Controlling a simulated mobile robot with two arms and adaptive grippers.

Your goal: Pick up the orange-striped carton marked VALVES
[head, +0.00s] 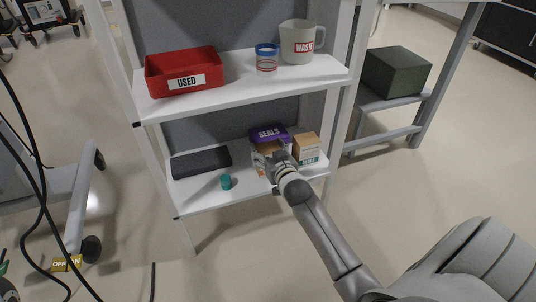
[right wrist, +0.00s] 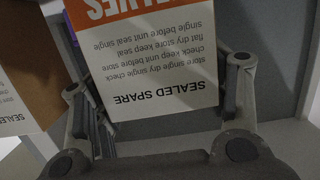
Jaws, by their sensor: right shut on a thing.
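The orange-striped VALVES carton (right wrist: 150,55) fills the middle of the right wrist view, upside down, with an orange band and black print on white. In the head view the carton (head: 258,152) is on the lower shelf, mostly hidden by my right gripper (head: 275,166). In the right wrist view my right gripper (right wrist: 158,82) has a finger on each side of the carton and is shut on it. Whether the carton is still touching the shelf is hidden. My left gripper is not in view.
A purple SEALS box (head: 268,133) is right behind the carton, and a brown carton (head: 306,147) stands to its right. A dark tray (head: 201,162) and a teal cup (head: 226,182) are left. The upper shelf (head: 235,88) overhangs, holding a red USED bin (head: 183,72) and a WASTE jug (head: 298,42).

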